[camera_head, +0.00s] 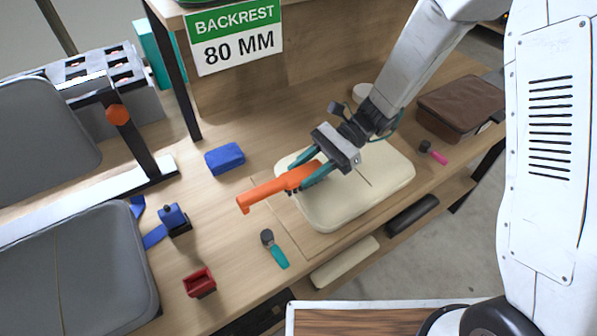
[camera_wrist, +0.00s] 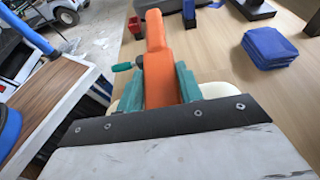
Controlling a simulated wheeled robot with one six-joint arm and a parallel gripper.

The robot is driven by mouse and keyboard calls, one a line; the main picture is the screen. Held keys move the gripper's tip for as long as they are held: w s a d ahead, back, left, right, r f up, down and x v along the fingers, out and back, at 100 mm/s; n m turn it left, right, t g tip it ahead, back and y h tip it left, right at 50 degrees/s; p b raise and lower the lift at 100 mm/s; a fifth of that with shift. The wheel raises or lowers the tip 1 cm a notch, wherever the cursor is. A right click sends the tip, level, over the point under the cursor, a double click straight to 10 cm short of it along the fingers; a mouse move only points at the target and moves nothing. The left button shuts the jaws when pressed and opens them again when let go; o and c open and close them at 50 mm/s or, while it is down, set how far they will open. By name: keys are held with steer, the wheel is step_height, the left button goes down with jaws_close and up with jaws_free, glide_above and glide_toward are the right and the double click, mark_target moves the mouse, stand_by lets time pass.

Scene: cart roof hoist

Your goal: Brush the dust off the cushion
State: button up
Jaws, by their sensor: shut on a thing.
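The cream cushion (camera_head: 375,192) lies flat on the wooden table in the head view, partly hidden under my arm and gripper. My gripper (camera_head: 303,177) is over the cushion's left part, its teal fingers shut on an orange tool (camera_head: 262,190). The tool is long, with a short downturned end, and points left beyond the cushion's edge. In the wrist view the orange tool (camera_wrist: 158,75) stands between the teal fingers, and pale edges of the cushion (camera_wrist: 214,90) show behind them. I cannot make out bristles on the tool or dust on the cushion, nor whether they touch.
A blue folded cloth (camera_head: 225,158), a teal-handled tool (camera_head: 274,250) and a red open box (camera_head: 199,282) lie left of and before the cushion. A pink-handled tool (camera_head: 433,152) and a brown case (camera_head: 462,105) are to its right. A backrest sign (camera_head: 235,35) stands behind.

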mark_target(292, 176)
steer(key=shift+w+d, duration=1.55)
steer(key=shift+d, duration=0.75)
steer(key=shift+w+d, duration=1.6)
steer(key=shift+d, duration=0.75)
steer(key=shift+w+d, duration=1.55)
steer(key=shift+d, duration=0.75)
steer(key=shift+s+a, duration=1.85)
steer(key=shift+a, duration=0.95)
steer(key=shift+s+a, duration=1.9)
steer(key=shift+a, duration=0.85)
steer(key=shift+s+a, duration=1.85)
steer(key=shift+a, duration=0.95)
steer(key=shift+r, duration=0.15)
steer(key=shift+r, duration=4.4)
steer(key=shift+s, duration=0.1)
